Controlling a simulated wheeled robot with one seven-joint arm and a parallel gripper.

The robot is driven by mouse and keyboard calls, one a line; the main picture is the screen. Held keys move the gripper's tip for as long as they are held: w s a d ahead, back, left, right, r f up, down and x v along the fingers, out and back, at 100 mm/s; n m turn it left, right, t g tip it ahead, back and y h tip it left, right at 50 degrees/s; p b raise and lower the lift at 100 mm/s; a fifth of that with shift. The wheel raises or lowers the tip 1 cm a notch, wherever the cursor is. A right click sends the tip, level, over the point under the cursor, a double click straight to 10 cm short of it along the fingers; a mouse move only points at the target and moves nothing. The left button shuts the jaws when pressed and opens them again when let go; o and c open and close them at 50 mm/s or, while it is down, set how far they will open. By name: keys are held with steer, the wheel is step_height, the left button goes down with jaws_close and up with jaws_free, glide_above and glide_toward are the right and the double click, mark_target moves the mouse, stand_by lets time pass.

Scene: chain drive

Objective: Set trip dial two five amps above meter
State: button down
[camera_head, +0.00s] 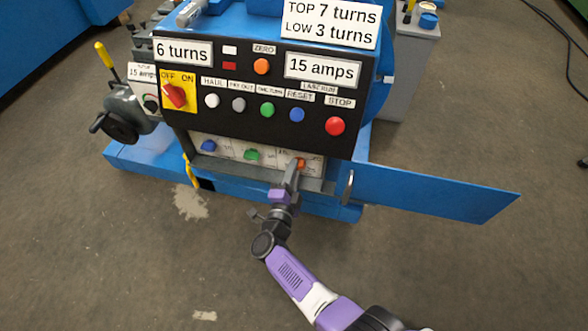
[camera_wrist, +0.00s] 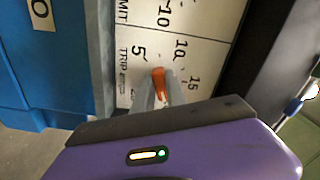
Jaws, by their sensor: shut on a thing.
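The trip dial is an orange knob (camera_head: 301,163) at the right end of the low white panel, under the black control board. It also shows in the wrist view (camera_wrist: 158,80), beside the printed word TRIP and a scale with 5, 10 and 15. My gripper (camera_head: 292,176) reaches it from the front and is shut on the knob; its fingers (camera_wrist: 164,96) partly hide it and the rest of the scale. I cannot tell exactly which mark the knob points at. The meter (camera_head: 322,69) on the board reads 15 amps.
Blue (camera_head: 208,146) and green (camera_head: 252,154) knobs sit left on the same panel. A blue door (camera_head: 435,192) stands open to the right of my gripper. Above are several buttons, including red STOP (camera_head: 335,126), and a red OFF/ON switch (camera_head: 175,95). The floor in front is clear.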

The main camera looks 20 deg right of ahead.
stand_by(0.4)
steer(key=c, duration=1.4)
jaws_free()
steer(key=shift+o, duration=0.2)
steer(key=shift+s+a, duration=0.1)
steer(key=p+v, duration=0.2)
steer(key=v, duration=0.5)
steer(key=shift+s+a, duration=0.2)
steer(key=shift+s, duration=0.05)
steer(key=shift+f, duration=0.1)
